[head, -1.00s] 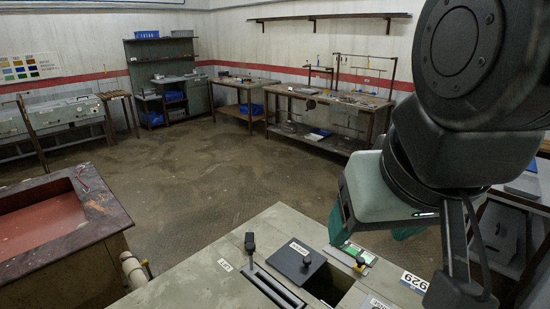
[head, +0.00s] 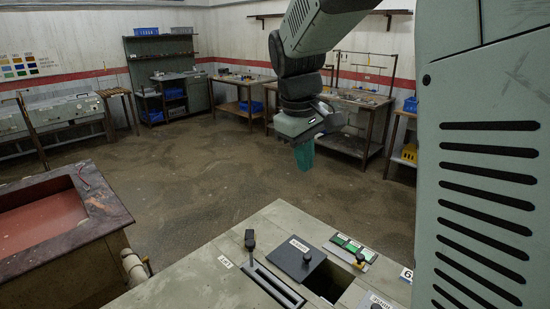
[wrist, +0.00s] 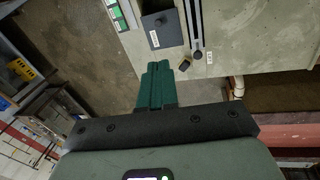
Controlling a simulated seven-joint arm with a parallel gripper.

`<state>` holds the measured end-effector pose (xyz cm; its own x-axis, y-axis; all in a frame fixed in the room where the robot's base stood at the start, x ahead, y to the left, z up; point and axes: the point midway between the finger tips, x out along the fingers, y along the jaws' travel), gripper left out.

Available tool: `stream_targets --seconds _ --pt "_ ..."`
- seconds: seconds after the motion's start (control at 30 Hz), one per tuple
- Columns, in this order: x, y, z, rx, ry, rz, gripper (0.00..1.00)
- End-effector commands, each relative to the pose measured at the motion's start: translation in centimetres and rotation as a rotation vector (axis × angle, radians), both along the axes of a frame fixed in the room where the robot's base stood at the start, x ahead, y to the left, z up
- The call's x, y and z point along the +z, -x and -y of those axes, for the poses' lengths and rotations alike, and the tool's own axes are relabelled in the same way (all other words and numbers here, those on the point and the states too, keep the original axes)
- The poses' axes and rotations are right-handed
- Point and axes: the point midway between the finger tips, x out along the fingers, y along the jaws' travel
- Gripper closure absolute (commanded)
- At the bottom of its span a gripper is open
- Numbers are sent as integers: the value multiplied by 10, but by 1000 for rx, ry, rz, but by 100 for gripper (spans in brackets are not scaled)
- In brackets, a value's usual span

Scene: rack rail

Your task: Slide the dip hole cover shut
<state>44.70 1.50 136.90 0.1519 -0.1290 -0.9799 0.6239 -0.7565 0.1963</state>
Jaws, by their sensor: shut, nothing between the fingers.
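The dip hole cover is a dark grey plate (head: 291,252) with a white label and a round black knob (head: 308,256), lying on the pale bench top. The dark dip hole (head: 325,283) shows open beside its right edge. The cover also shows in the wrist view (wrist: 160,34), beyond the fingertips. My gripper (head: 304,166) is in the air behind the bench's far edge, apart from the cover. Its green fingers (wrist: 157,68) are shut together with nothing between them.
A black-handled lever (head: 250,240) stands at the far end of a slotted rail (head: 273,284) left of the cover. Green labels (head: 347,243) and another black knob (head: 360,260) are to the right. A red-topped table (head: 45,215) stands at the left.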

Motion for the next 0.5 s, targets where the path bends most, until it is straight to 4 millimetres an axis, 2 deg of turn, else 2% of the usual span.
stream_targets --seconds 0.03,0.17,0.2,0.33,0.5 --pt "-21 -19 -7 47 21 -40 100" --pt "-70 -59 -21 170 68 -120 100" --pt "-88 -70 -26 207 82 -146 100" --pt "-148 -98 -40 328 123 -227 100" --pt "-217 -117 -53 454 160 -312 100"
